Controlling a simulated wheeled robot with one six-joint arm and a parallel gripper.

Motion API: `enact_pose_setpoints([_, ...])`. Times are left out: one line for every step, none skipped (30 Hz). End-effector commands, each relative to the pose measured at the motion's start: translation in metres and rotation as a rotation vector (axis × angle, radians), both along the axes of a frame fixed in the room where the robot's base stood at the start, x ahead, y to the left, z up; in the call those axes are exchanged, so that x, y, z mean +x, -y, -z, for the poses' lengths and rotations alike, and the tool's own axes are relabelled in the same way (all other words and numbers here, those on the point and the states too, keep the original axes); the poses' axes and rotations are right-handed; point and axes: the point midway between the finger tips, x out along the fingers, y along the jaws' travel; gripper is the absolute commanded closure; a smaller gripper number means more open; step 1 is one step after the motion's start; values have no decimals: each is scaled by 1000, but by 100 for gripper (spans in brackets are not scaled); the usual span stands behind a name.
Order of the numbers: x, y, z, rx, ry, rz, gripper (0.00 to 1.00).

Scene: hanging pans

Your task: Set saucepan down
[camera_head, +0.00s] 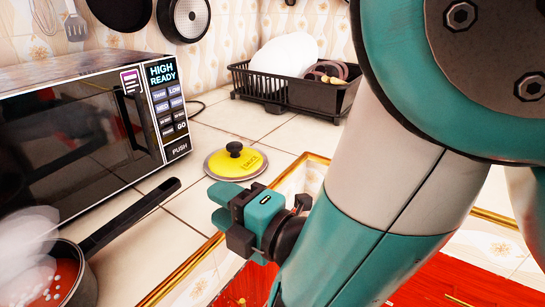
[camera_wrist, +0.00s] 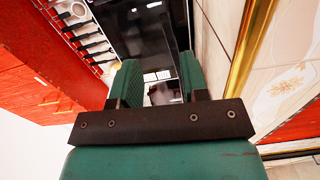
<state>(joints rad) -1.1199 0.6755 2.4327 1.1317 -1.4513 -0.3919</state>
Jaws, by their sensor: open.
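The saucepan (camera_head: 84,280) is at the lower left of the head view, partly cut off by the picture edge. It is dark, holds something red with white bits, and white steam rises over it. Its long black handle (camera_head: 130,218) points up and to the right. My gripper (camera_head: 230,215) is to the right of the handle's end, apart from it. In the wrist view my gripper (camera_wrist: 160,82) has its green fingers spread, with nothing held between them. A dark glossy surface (camera_wrist: 140,30) lies beyond the fingers; I cannot make out the saucepan there.
A microwave (camera_head: 80,130) stands behind the handle. A yellow lid (camera_head: 225,165) lies on the tiled counter behind my gripper. A black dish rack (camera_head: 270,92) with plates is at the back. Dark pans (camera_head: 187,18) hang on the wall. Red cabinets (camera_wrist: 50,65) are left in the wrist view.

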Motion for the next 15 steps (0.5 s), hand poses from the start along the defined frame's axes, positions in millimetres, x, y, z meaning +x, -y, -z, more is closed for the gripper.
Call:
enact_pose_setpoints([26, 23, -10, 45, -75, 128, 59])
enact_pose_setpoints([42, 39, -13, 76, -140, 216, 59])
enact_pose_setpoints([62, 63, -15, 124, -241, 341, 59])
enact_pose_setpoints([74, 82, -15, 161, -327, 435, 59])
enact_pose_setpoints([83, 101, -14, 198, -417, 527, 59])
enact_pose_setpoints([91, 126, -10, 244, -543, 642, 59])
enact_pose_setpoints([94, 143, -7, 277, -640, 720, 59])
enact_pose_setpoints([93, 158, -3, 305, -737, 791, 59])
enact_pose_setpoints([88, 176, 2, 341, -868, 874, 59])
enact_pose_setpoints([82, 187, 5, 361, -967, 929, 59])
enact_pose_setpoints([74, 196, 8, 379, -1066, 976, 59])
enact_pose_setpoints([60, 206, 9, 393, -1197, 1029, 59])
enact_pose_setpoints([48, 211, 9, 398, -1292, 1060, 59])
enact_pose_setpoints([35, 216, 8, 398, -1385, 1085, 59])
enact_pose_setpoints([16, 220, 5, 387, -1501, 1107, 59])
